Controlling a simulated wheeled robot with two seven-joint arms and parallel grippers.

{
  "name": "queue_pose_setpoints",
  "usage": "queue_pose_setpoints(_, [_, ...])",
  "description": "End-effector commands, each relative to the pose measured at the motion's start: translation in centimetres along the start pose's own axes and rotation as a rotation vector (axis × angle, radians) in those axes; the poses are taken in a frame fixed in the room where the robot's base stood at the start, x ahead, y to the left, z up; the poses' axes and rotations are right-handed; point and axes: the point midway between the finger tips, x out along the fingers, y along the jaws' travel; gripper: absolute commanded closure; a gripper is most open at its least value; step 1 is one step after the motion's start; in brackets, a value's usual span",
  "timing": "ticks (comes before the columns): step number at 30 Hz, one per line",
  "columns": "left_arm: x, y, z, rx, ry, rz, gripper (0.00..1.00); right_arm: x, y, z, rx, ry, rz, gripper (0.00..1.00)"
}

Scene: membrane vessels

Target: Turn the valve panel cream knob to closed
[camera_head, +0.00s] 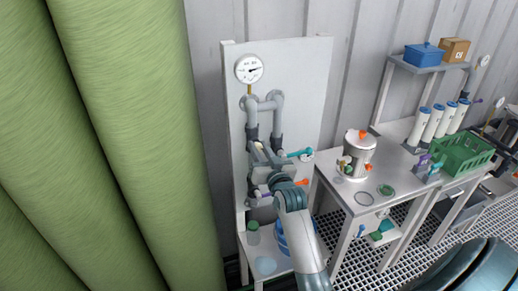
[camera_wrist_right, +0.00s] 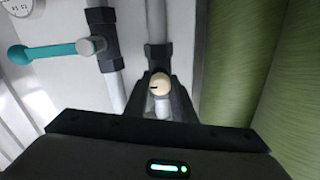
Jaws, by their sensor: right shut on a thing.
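The grey valve panel (camera_head: 305,85) stands upright against the wall, with grey pipes (camera_head: 263,104) and a round white gauge (camera_head: 249,69) on it. The cream knob (camera_wrist_right: 160,84) sits on a pipe fitting in the right wrist view, with a short dark mark on its face. My right gripper (camera_head: 259,152) is at the panel's pipes, its fingers shut on the cream knob, one on each side. In the head view the gripper hides most of the knob. My left gripper is in neither view.
A teal lever handle (camera_wrist_right: 42,52) is on the neighbouring pipe, close to my right gripper. An orange handle (camera_head: 295,183) is lower on the panel. A metal pot (camera_head: 359,158) and a green crate (camera_head: 464,155) stand on benches at right. Green vessels (camera_head: 125,130) fill the left.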

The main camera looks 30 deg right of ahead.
Motion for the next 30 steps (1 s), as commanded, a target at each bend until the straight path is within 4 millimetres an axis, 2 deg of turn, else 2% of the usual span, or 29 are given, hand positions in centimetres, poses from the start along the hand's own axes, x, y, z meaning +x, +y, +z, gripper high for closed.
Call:
queue_pose_setpoints(2, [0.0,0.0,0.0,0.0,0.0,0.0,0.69,0.0,0.0,0.3,0.001,-0.005,0.0,0.99])
queue_pose_setpoints(3, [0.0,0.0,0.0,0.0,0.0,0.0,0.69,0.0,0.0,0.3,0.001,-0.005,0.0,0.72])
queue_pose_setpoints(5, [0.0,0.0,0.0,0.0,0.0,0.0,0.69,0.0,0.0,0.2,0.001,-0.005,0.0,0.58])
queue_pose_setpoints(20, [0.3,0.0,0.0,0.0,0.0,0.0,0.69,-0.6,0.0,0.2,-0.001,-0.001,0.0,0.58])
queue_pose_setpoints(26, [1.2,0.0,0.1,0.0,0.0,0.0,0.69,-2.6,0.1,0.3,-0.001,0.0,0.0,0.58])
queue_pose_setpoints(30, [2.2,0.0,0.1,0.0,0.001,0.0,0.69,-4.9,0.1,0.5,-0.001,0.0,0.0,0.58])
